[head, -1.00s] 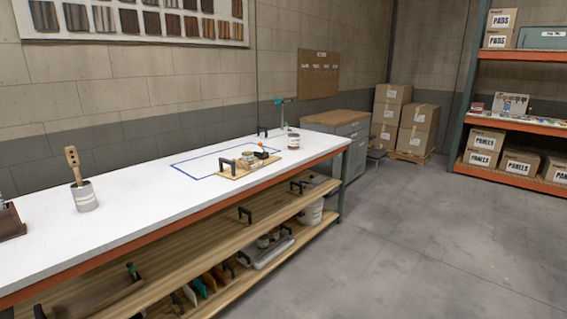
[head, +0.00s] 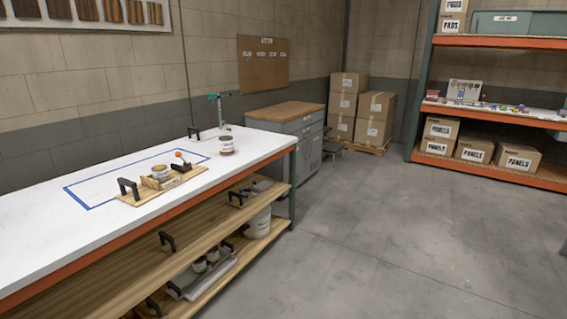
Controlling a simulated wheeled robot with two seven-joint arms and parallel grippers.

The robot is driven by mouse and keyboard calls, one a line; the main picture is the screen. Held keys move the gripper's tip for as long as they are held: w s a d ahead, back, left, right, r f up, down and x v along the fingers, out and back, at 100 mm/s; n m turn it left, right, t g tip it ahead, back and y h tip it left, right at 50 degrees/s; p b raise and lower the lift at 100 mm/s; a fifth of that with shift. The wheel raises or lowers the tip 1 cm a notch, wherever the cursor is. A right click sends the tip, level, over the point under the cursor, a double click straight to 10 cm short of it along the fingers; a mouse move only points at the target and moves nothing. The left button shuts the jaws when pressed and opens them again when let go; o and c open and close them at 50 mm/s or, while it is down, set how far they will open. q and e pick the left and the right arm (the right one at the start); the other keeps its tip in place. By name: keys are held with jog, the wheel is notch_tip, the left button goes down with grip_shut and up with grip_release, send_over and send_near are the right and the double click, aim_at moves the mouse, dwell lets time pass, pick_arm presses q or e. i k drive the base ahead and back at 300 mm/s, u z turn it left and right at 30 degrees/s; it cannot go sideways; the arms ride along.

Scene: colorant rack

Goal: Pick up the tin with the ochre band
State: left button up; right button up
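The tin with the ochre band cannot be singled out for sure at this distance. A small white tin with a brownish band (head: 226,146) stands upright near the far end of the white bench top. Neither of my grippers is in view.
The white workbench (head: 40,243) runs along the left wall, with a blue taped outline on top. A grey cabinet (head: 305,150) and stacked cartons (head: 350,105) stand beyond it. An orange-beamed rack (head: 510,118) is at the right. The grey floor (head: 400,240) is open.

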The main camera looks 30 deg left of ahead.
aim_at(161, 172)
jog(key=z, duration=0.1)
jog(key=i, duration=2.25)
jog(key=u, duration=0.6)
jog(key=i, duration=1.25)
jog(key=u, duration=1.75)
jog(key=i, duration=1)
jog(key=u, duration=0.65)
